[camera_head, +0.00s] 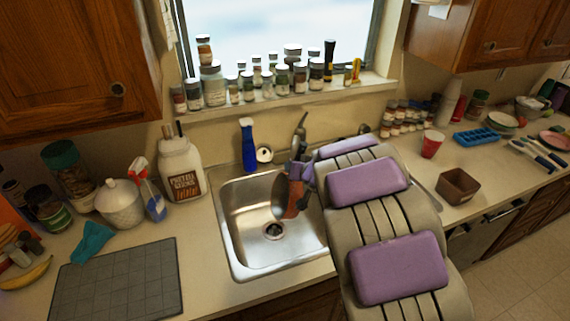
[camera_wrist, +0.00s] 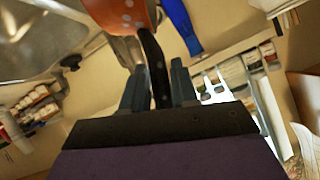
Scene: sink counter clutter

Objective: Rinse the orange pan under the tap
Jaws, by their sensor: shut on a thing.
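The orange pan (camera_head: 293,207) hangs tilted over the right part of the steel sink basin (camera_head: 232,215). In the wrist view, part of the orange pan (camera_wrist: 118,14) shows at the top, with its black handle (camera_wrist: 154,62) running down between my fingers. My gripper (camera_wrist: 155,85) is shut on that handle. In the head view my gripper (camera_head: 298,174) is small and partly hidden by my arm. The tap (camera_head: 300,127) rises behind the sink, just above my gripper; its spout is hard to make out. No water stream is visible.
A blue bottle (camera_head: 248,145) stands behind the sink, and a large white jug (camera_head: 183,168) stands left of it. Jars line the windowsill (camera_head: 285,104). A red cup (camera_head: 432,144) and brown box (camera_head: 459,187) stand to the right. The basin's left side is clear.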

